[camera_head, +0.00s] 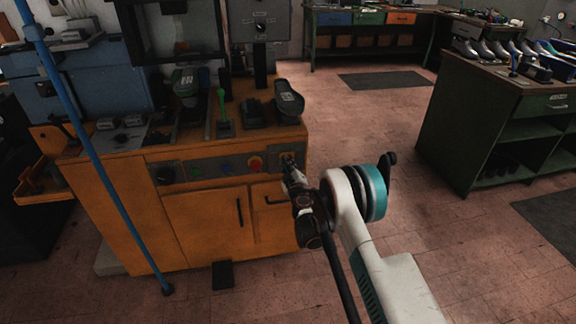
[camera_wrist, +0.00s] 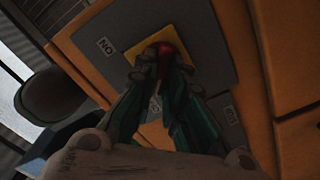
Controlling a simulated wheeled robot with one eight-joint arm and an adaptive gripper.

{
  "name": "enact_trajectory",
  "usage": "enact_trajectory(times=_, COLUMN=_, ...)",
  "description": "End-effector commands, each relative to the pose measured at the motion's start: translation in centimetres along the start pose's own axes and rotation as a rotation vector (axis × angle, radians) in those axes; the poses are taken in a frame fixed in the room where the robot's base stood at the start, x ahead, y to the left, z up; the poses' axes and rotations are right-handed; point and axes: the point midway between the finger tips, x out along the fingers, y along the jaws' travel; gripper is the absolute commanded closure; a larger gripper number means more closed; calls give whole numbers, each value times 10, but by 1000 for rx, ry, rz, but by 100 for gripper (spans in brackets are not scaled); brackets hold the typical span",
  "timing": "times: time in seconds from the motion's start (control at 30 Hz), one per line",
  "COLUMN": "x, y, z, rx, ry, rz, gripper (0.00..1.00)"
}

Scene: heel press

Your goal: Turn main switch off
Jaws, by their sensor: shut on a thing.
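The main switch is a red knob (camera_wrist: 163,49) on a yellow plate (camera_wrist: 133,54), set in a grey panel in the wrist view. A white label (camera_wrist: 106,46) reading ON is on one side of the plate. Another small label (camera_wrist: 231,115) is on the other side, too small to read surely. My gripper (camera_wrist: 160,72) is shut on the red knob, its fingers on both sides of it and hiding its lower part. In the head view my gripper (camera_head: 289,168) is at the right end of the orange machine's front panel, covering most of the switch.
The orange machine (camera_head: 205,222) carries a row of controls, including a red button (camera_head: 255,163) just left of my gripper. A green lever (camera_head: 222,107) stands on its top. A blue pole (camera_head: 95,150) is at the left. A green workbench (camera_head: 450,130) stands right, with open floor between.

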Motion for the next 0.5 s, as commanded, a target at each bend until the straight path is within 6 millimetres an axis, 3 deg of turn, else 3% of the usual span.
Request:
enact_trajectory(times=0.03, x=-1, y=-1, z=0, rx=-1, ry=0, rz=0, gripper=82)
enact_trajectory(times=0.1, x=-1, y=-1, z=0, rx=-1, ry=0, rz=0, gripper=69)
enact_trajectory(times=0.5, x=-5, y=0, z=0, rx=0, ry=0, rz=0, gripper=69)
